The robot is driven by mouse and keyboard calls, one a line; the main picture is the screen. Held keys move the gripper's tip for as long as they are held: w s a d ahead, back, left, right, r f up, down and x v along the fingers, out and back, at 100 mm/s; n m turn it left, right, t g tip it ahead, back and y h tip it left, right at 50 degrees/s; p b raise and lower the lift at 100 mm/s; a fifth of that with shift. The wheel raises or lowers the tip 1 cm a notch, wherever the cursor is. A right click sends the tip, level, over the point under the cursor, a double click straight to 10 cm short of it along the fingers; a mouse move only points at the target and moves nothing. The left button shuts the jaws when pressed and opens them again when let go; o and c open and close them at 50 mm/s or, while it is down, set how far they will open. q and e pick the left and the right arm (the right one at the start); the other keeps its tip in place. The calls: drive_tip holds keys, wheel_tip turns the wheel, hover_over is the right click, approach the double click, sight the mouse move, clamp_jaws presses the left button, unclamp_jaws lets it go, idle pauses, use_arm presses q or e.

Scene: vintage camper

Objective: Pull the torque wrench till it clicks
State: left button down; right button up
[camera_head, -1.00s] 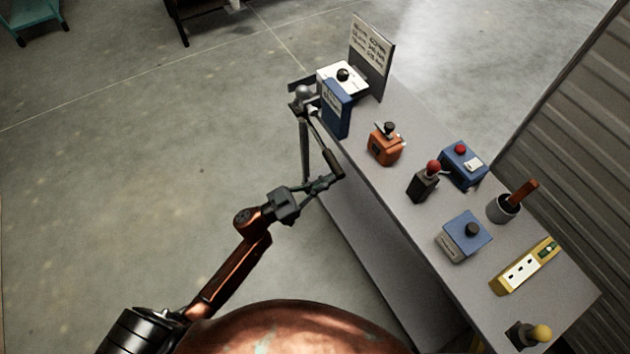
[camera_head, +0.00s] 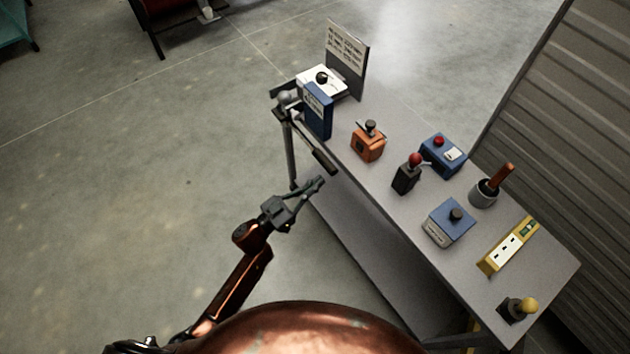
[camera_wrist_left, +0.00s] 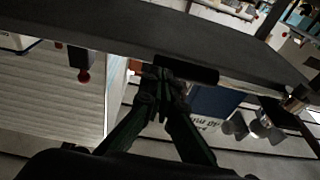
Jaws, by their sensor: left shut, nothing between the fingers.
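The torque wrench is a thin bar with a black grip (camera_head: 324,161), jutting from a grey metal head (camera_head: 285,98) on a post at the table's left corner. The grip slants down along the table's near edge. My left gripper (camera_head: 319,183) is shut and empty, its tips just below the grip's free end with a small gap. In the left wrist view the dark grip (camera_wrist_left: 188,70) lies across, just beyond the shut fingertips (camera_wrist_left: 162,82); whether they touch cannot be told there. My right gripper is not in view.
The grey table (camera_head: 390,215) carries a blue panel (camera_head: 318,111), an orange box (camera_head: 368,143), a red-knobbed lever (camera_head: 408,175), a blue box (camera_head: 448,222) and a yellow strip (camera_head: 510,246). A corrugated wall (camera_head: 560,130) stands behind. The floor (camera_head: 130,190) at left is clear.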

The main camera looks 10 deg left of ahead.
use_arm(q)
drive_tip(key=p+v, duration=0.1)
drive_tip(key=v, duration=1)
drive_tip(key=shift+a+p, duration=0.4)
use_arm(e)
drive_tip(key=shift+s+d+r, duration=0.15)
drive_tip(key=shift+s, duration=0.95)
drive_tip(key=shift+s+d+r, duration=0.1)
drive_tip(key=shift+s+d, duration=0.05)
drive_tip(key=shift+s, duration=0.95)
use_arm(q)
drive_tip(key=shift+s, duration=0.1)
